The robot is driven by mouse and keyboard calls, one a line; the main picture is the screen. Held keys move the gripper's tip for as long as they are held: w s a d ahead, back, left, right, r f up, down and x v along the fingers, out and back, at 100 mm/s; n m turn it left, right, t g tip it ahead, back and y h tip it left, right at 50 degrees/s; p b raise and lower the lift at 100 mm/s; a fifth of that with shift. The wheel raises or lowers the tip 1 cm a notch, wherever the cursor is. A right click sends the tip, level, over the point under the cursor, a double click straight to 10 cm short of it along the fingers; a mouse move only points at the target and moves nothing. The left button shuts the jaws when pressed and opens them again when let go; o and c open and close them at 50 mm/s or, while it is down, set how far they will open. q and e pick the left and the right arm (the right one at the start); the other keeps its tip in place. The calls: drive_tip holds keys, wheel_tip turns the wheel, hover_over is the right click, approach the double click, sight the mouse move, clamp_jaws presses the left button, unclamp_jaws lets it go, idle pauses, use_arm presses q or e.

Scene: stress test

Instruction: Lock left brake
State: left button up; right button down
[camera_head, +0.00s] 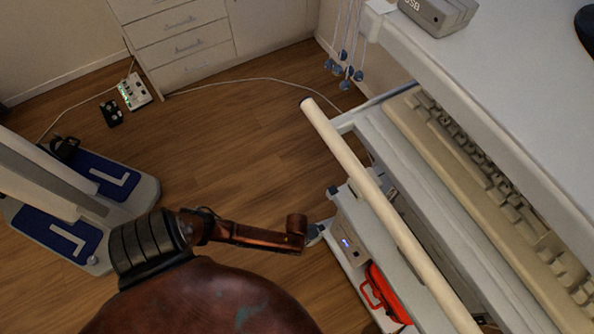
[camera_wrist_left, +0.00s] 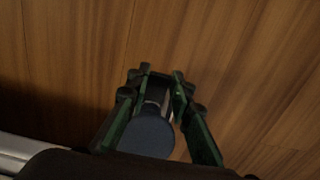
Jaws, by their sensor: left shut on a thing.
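In the left wrist view, my left gripper (camera_wrist_left: 161,78) points down at the wooden floor. Its two green-sided fingers are shut on a dark grey-blue rounded part (camera_wrist_left: 148,135), which looks like a caster wheel or its brake. A small pale piece shows between the fingers above it. In the head view, a blue-grey caster (camera_head: 314,235) shows at the lower left corner of the white cart (camera_head: 345,200). A dark red arm part ends right beside it, and covers part of it. The brake lever itself cannot be made out. My right gripper is not in view.
The cart carries a beige keyboard (camera_head: 480,180) on a tray and a long cream handle bar (camera_head: 370,190) above the caster. A red case (camera_head: 385,293) sits on its lower shelf. A blue-padded base (camera_head: 125,180) stands at left.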

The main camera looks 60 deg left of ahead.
use_arm(q)
clamp_jaws()
drive_tip(key=shift+s, duration=0.1)
